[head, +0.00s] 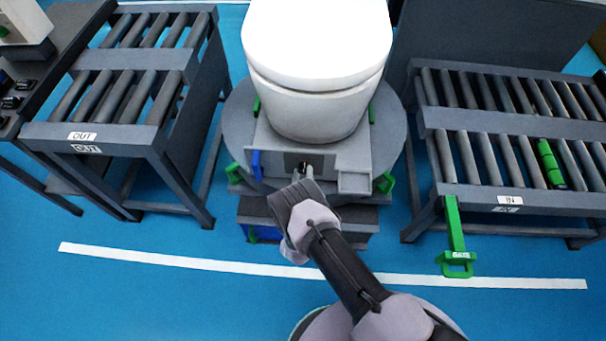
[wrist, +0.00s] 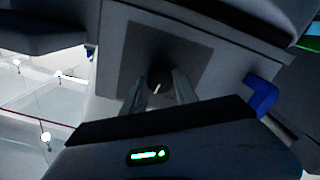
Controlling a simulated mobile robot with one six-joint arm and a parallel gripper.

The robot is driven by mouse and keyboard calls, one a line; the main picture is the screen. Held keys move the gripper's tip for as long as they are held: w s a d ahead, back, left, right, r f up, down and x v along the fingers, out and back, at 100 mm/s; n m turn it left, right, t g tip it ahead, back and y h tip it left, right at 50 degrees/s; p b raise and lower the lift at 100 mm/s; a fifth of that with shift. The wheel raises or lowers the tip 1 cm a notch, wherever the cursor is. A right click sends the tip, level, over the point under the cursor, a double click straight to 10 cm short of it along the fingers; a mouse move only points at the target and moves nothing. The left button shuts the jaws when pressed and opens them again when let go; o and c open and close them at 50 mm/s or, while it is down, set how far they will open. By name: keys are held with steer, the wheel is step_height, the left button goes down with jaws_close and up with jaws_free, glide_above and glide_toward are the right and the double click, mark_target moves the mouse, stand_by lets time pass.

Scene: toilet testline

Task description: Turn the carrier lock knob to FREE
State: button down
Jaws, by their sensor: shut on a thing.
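The carrier lock knob is a small dark round knob with a white pointer line; it shows in the wrist view (wrist: 159,82) on a dark square plate (wrist: 190,47) of the grey carrier. In the head view the knob sits at the carrier's front (head: 303,166), mostly hidden by my arm. My gripper (wrist: 158,92) is shut on the knob, one finger on each side of it. In the head view my gripper (head: 302,172) reaches the carrier front. I cannot read any FREE or LOCK lettering on the plate.
A white toilet (head: 316,60) stands on the carrier. A blue handle (head: 257,165) is left of the plate, and green clamps (head: 385,183) sit around the carrier. The OUT roller conveyor (head: 130,90) is on the left; the IN conveyor (head: 500,140) with a green gate handle (head: 455,240) is on the right.

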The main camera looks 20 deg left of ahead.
steer(key=n, duration=0.5)
steer(key=shift+d+n, duration=0.1)
steer(key=shift+n, duration=2.3)
steer(key=c, duration=1)
jaws_free()
steer(key=shift+o, duration=0.2)
steer(key=shift+s, duration=0.1)
